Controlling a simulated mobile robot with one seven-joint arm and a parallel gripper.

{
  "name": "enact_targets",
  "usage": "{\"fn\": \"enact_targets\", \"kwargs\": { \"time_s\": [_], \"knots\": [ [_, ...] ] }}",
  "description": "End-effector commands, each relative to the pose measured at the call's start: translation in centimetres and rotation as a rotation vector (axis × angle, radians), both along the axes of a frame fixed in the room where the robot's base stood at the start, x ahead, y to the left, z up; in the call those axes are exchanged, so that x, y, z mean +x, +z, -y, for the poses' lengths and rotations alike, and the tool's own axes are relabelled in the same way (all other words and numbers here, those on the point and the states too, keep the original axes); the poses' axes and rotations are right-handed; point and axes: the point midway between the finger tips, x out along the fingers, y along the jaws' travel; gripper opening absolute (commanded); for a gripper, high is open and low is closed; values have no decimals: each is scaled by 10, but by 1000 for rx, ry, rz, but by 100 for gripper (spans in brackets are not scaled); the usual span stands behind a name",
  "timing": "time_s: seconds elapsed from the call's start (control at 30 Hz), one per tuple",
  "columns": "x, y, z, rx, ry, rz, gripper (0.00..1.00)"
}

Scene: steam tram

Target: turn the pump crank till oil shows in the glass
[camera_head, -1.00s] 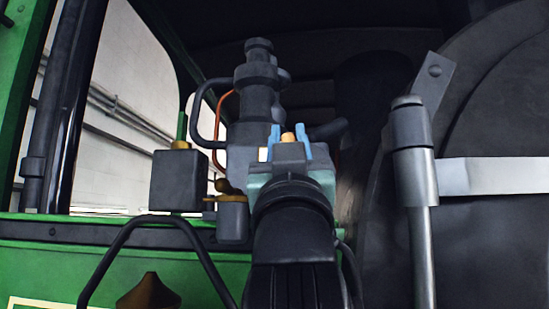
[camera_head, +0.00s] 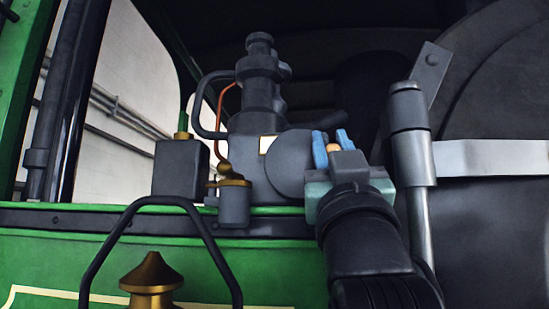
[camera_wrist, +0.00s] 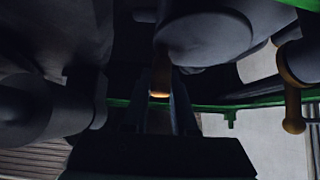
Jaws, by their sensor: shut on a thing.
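A dark grey pump (camera_head: 260,95) stands on the green ledge, with a round disc (camera_head: 288,165) on its front. My gripper (camera_head: 332,148) is at the right of the disc. Its blue fingers are shut on the crank handle (camera_head: 334,147), whose orange-brown end shows between them. In the wrist view the handle (camera_wrist: 160,80) sits between my gripper's dark fingers (camera_wrist: 162,105), beside the disc (camera_wrist: 205,38). I cannot make out the glass or any oil in it.
A dark box (camera_head: 181,168) and a small brass-lidded pot (camera_head: 234,204) stand left of the pump. A grey upright cylinder (camera_head: 409,140) is close on the right of my gripper. A black curved rail (camera_head: 125,225) and a brass finial (camera_head: 152,272) are at the front left.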

Motion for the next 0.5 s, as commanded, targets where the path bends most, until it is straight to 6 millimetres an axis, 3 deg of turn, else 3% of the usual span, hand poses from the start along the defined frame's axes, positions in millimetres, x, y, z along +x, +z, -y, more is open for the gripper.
{"fn": "enact_targets", "kwargs": {
  "time_s": [0.1,0.3,0.5],
  "knots": [
    [1,-20,6,2,-9,-5,0],
    [2,-28,6,4,-10,-7,0],
    [3,-48,-3,5,-11,-11,0]
  ]
}}
